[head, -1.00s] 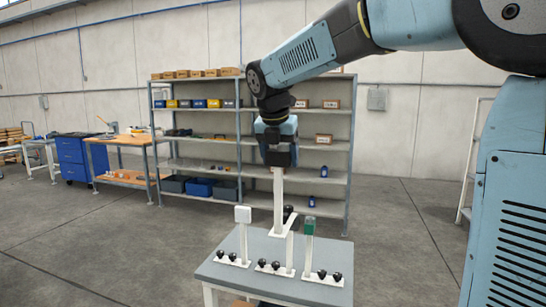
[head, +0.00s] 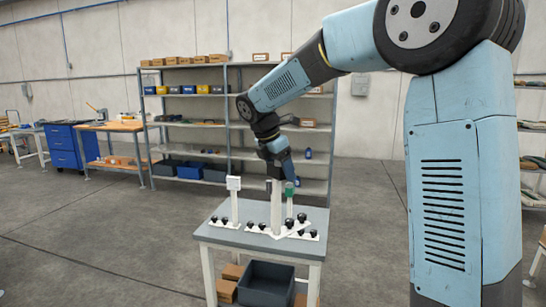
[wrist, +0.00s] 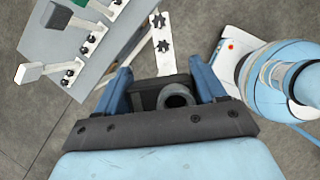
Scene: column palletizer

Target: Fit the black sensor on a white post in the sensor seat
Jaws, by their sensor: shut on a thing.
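My gripper (head: 279,172) is shut on the black sensor, which shows between the blue fingers in the wrist view (wrist: 175,97). Its white post (head: 276,208) points down over the worktable. In the wrist view the post's foot (wrist: 164,62) carries black star knobs. I cannot tell whether the foot touches the table or hangs just above it. On the grey table stand a white-headed post (head: 234,184) at left and a green-headed one (head: 290,189) at right. A dark head (head: 268,186) shows just left of the held post. The sensor seat cannot be clearly told apart.
The grey tabletop (head: 218,237) has several black knobs along its front. A dark bin (head: 266,284) and cardboard boxes (head: 228,291) are underneath. Shelving (head: 228,130), an orange-topped bench (head: 110,127) and a blue cabinet (head: 70,152) stand behind. Open floor lies at left.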

